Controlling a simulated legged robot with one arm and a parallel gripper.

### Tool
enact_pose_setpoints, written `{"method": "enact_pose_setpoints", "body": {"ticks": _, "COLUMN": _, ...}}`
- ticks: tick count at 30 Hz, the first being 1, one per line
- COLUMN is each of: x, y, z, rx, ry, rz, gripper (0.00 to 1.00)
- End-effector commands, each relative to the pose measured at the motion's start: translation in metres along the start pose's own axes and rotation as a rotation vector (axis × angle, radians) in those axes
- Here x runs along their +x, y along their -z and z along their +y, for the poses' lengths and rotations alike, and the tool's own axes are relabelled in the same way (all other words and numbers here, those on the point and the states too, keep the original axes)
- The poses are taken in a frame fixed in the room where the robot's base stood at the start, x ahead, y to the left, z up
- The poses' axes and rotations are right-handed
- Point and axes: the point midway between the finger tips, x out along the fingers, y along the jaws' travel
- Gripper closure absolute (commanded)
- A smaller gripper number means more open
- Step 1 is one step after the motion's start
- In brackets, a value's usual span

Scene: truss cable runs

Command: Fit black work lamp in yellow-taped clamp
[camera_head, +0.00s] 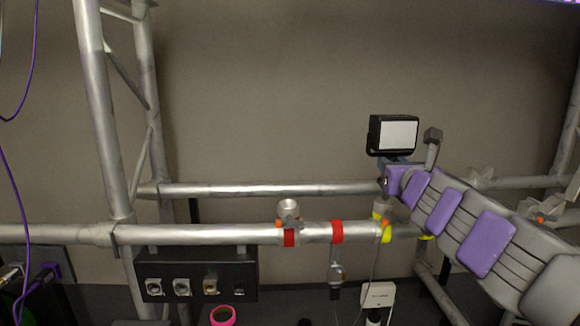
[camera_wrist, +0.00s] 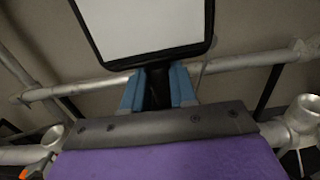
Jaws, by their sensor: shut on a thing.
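The black work lamp (camera_head: 393,134) is upright, with its pale panel facing the body camera. My gripper (camera_head: 396,160) is shut on the lamp's stem below its head, above the front truss tube. In the wrist view the lamp (camera_wrist: 150,28) fills the top, and blue-grey fingers (camera_wrist: 157,90) close on both sides of its dark stem. Yellow tape (camera_head: 386,233) marks the front tube below my gripper, with more yellow (camera_head: 427,237) to the right. A clamp with an orange part (camera_head: 385,223) sits there, partly hidden by my arm. The lamp is apart from it.
A rear tube (camera_head: 270,189) runs behind. A black socket box (camera_head: 196,277) hangs left, a white box (camera_head: 378,295) below. A thin cable hangs near the yellow tape.

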Motion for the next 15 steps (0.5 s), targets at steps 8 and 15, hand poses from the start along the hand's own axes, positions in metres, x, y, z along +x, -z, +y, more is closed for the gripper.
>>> {"method": "enact_pose_setpoints", "body": {"ticks": 8, "x": -0.0003, "y": 0.0044, "z": -0.0001, "rx": 0.0, "ry": 0.0, "rz": -0.002, "gripper": 1.0}}
{"method": "enact_pose_setpoints", "body": {"ticks": 15, "x": -0.0004, "y": 0.0084, "z": -0.0002, "rx": 0.0, "ry": 0.0, "rz": -0.002, "gripper": 1.0}}
